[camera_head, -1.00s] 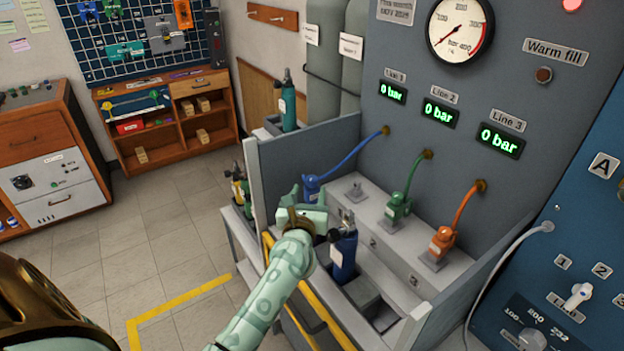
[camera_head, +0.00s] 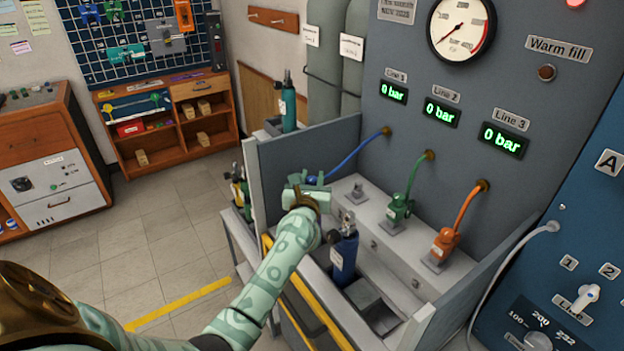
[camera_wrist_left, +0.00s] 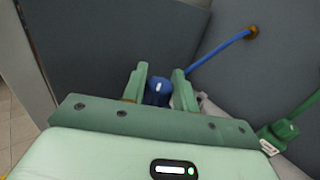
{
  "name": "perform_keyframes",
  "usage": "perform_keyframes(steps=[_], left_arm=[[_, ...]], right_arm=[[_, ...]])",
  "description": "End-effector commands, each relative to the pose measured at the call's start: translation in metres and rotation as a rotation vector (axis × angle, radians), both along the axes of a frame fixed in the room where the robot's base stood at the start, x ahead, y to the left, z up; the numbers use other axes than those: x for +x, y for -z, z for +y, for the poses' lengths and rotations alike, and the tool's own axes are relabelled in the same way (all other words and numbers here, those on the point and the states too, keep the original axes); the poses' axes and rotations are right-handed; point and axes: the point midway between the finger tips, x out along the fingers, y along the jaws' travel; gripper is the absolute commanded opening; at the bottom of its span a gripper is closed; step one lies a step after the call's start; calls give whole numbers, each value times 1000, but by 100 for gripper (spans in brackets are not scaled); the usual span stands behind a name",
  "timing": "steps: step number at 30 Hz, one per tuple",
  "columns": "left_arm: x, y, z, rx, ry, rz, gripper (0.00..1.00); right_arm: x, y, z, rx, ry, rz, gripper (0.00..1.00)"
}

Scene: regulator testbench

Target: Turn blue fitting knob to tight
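The blue fitting knob (camera_wrist_left: 159,87) shows in the left wrist view between the two fingers of my left gripper (camera_wrist_left: 160,85). A pale mark shows on its top. The fingers stand apart, one on each side of the knob; I cannot tell whether they touch it. In the head view my left gripper (camera_head: 309,183) is at the blue fitting (camera_head: 313,179), which it mostly hides. A blue hose (camera_head: 350,156) runs from the fitting up to the grey panel. My right gripper is not in view.
The green fitting (camera_head: 399,208) and orange fitting (camera_head: 444,243) stand to the right on the bench ledge. A dark blue cylinder (camera_head: 344,256) stands close beside my left forearm. A grey side wall (camera_head: 285,160) borders the blue fitting. The Line 1 display (camera_head: 393,93) reads 0 bar.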

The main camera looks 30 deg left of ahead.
Motion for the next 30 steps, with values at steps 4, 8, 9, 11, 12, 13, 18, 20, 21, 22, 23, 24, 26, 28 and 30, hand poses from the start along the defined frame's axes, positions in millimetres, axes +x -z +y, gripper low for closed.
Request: perform_keyframes(steps=[4,8,9,11,12,13,18,20,21,22,23,24,26,28,30], left_arm=[[0,0,0,0,12,1,6],[-1,-1,1,1,49,2,6],[-1,-1,1,2,67,2,6],[-1,-2,2,5,99,2,6],[-1,-2,1,5,125,3,6],[-1,-2,2,5,145,4,6],[-1,-1,3,5,287,5,6],[-1,0,3,7,343,4,6],[-1,1,3,5,382,4,6],[-1,2,2,5,411,5,6],[-1,2,2,6,439,5,6],[0,3,2,4,477,5,6],[0,5,3,4,533,5,6],[0,6,3,3,600,5,6],[0,7,2,3,664,5,6]], right_arm=[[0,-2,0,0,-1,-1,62],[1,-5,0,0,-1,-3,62],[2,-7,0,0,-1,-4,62],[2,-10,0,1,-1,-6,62],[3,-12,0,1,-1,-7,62],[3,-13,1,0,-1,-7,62],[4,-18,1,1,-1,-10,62],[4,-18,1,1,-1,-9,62],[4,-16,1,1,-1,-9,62],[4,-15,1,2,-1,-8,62],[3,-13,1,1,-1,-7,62],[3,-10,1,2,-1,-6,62],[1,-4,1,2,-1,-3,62],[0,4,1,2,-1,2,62],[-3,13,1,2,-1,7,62]])
